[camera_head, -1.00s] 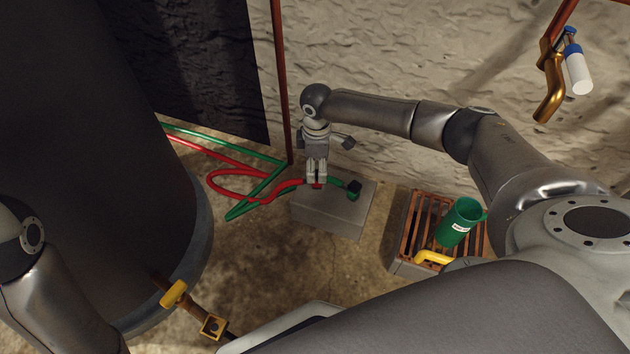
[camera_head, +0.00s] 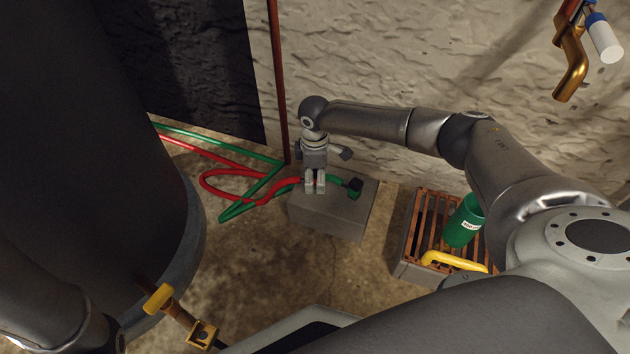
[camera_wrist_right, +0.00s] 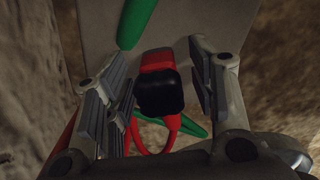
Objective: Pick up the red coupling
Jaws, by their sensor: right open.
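The red coupling (camera_wrist_right: 157,60), a red collar with a black cap-like part, sits between the fingers of my right gripper (camera_wrist_right: 158,92) in the right wrist view. The fingers stand on either side with gaps, so the gripper is open around it. In the head view my right gripper (camera_head: 315,188) points down at the grey block (camera_head: 327,220), and its fingers mostly hide the coupling. The red hose (camera_head: 240,199) leads to it from the left. My left gripper is out of frame; only part of my left arm shows.
A green hose end with a black tip (camera_head: 353,187) lies on the block just right of the gripper. A large dark tank (camera_head: 90,130) stands left.

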